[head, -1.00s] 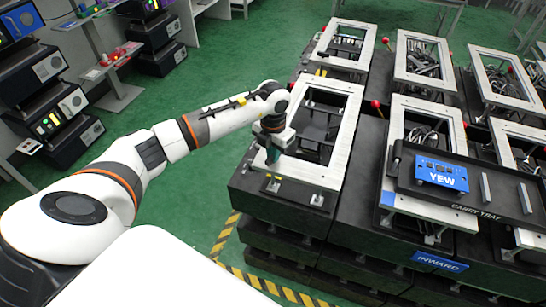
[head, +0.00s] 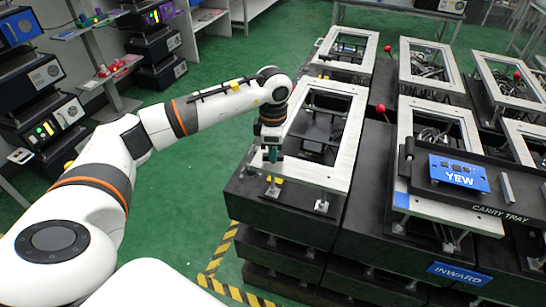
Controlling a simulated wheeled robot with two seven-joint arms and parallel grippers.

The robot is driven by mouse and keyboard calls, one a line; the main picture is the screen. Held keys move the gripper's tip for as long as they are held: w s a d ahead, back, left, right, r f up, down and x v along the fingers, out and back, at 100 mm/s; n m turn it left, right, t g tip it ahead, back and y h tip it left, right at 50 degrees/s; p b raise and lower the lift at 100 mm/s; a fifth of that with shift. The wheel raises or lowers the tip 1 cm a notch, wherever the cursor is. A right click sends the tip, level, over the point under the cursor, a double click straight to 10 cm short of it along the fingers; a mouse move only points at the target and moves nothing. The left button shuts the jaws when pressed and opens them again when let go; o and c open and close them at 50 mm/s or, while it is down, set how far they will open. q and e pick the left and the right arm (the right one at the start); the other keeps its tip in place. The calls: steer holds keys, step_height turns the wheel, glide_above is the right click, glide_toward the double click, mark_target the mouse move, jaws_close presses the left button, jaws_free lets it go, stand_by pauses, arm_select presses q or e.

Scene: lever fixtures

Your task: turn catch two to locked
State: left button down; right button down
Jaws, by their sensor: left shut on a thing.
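My left gripper (head: 272,154) points down at the front left corner of a pale metal frame (head: 342,140) on a dark fixture block. It is shut on a small part there, apparently a catch handle, which its fingers mostly hide. Two small metal catch-like fittings stand at the front of this frame: one with a yellow mark (head: 273,188) just below the gripper, and one to the right (head: 321,205). Both are too small to read a number or a locked mark. My right gripper is not in view.
More framed fixtures (head: 428,62) with red ball knobs (head: 380,108) stand behind and to the right. A dark carry tray (head: 500,208) holds a blue YEW box (head: 459,174). A blue INWARD sign (head: 459,273) is on the front.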

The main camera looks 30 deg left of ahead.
arm_select(q)
steer(key=shift+m+b, duration=0.9)
steer(key=shift+m, duration=0.7)
steer(key=shift+r, duration=0.1)
steer(key=c, duration=1.4)
jaws_free()
steer(key=shift+c, duration=0.2)
step_height(320, 180, up, 12)
steer(key=b, duration=0.2)
